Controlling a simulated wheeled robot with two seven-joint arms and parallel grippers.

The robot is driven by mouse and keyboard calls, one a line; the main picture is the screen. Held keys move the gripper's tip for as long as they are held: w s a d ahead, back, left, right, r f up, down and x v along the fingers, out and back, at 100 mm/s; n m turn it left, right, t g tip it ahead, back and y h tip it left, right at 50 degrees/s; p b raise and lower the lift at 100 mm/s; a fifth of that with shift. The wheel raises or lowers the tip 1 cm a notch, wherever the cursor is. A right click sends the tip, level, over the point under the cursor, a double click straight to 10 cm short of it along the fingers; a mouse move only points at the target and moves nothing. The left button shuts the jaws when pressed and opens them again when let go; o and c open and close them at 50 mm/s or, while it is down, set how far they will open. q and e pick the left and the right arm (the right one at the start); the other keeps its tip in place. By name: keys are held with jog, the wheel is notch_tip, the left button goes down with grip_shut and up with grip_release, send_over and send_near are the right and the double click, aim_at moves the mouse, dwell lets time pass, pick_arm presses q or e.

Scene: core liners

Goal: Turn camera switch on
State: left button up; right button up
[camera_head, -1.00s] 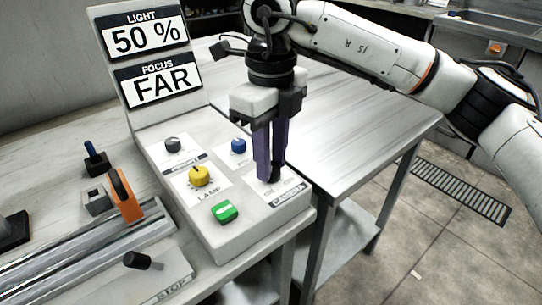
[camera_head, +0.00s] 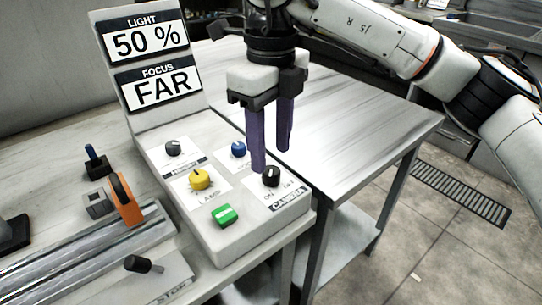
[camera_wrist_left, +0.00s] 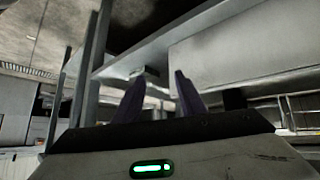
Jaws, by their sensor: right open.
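The camera switch (camera_head: 271,177) is a small black knob on the sloped control panel, above a label reading CAMERA. A small ON mark shows at its left; the text at its right is too small to read, and I cannot tell which way the knob points. My right gripper (camera_head: 271,160) is open and empty. Its two purple fingers are spread and point down, just above and behind the knob, apart from it. My left gripper (camera_wrist_left: 160,76) shows only in the left wrist view, with its dark fingers apart and nothing between them.
The panel also has a yellow lamp knob (camera_head: 200,179), a green button (camera_head: 224,215), a blue knob (camera_head: 238,149) and a grey knob (camera_head: 172,148). Displays read LIGHT 50 % (camera_head: 145,37) and FOCUS FAR (camera_head: 160,85). An orange clamp (camera_head: 125,200) stands left. The metal table (camera_head: 345,115) behind is clear.

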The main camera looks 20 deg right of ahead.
aim_at(271, 170)
notch_tip(271, 170, up, 7)
jog(key=p, duration=0.1)
jog(key=shift+s+f, duration=0.1)
jog(key=shift+f, duration=0.05)
dwell(0.4)
